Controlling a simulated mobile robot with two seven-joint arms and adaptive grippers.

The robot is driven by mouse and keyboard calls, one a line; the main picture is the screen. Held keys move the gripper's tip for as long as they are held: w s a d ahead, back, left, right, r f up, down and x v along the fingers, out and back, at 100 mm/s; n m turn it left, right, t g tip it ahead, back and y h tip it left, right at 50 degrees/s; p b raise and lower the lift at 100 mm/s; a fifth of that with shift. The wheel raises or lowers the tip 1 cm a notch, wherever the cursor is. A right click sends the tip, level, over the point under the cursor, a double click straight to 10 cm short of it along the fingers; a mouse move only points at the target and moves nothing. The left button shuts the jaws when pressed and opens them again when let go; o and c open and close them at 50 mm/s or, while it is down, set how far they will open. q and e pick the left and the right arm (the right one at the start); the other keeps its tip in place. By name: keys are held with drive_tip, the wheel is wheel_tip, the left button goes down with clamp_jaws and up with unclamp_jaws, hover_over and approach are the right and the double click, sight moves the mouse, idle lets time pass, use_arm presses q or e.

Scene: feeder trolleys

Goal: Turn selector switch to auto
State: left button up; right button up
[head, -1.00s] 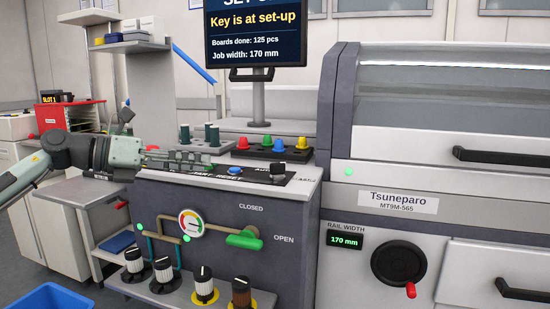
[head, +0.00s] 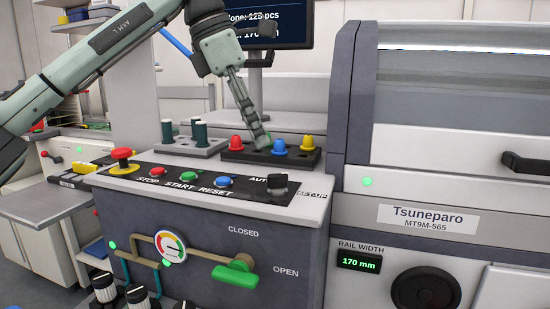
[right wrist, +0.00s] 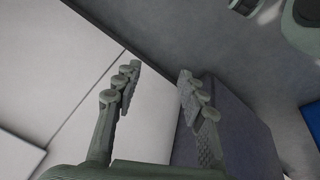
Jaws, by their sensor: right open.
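The black selector switch (head: 278,186) sits at the right end of the panel (head: 160,184), between the labels AUTO and SET-UP. The AUTO label is partly covered by its knob; exactly which way the knob points is hard to tell. My left gripper (head: 262,141) comes down from above, with its fingertips above and behind the switch, over the row of coloured caps and apart from the switch. Its fingers overlap from this side, so their gap is not visible. My right gripper (right wrist: 158,80) is open and empty in the right wrist view, away from the switch.
A red mushroom button (head: 122,156), a green button (head: 188,177) and a blue button (head: 225,182) share the panel. A black rack (head: 232,155) with coloured caps stands behind it. A monitor (head: 298,28) is partly hidden. A green valve handle (head: 236,278) sticks out below.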

sight(278, 174)
use_arm(q)
drive_tip(key=x, duration=0.7)
drive_tip(key=shift+s+d+f, duration=0.2)
drive_tip(key=shift+d+f, duration=0.05)
drive_tip(key=shift+d, duration=0.05)
clamp_jaws()
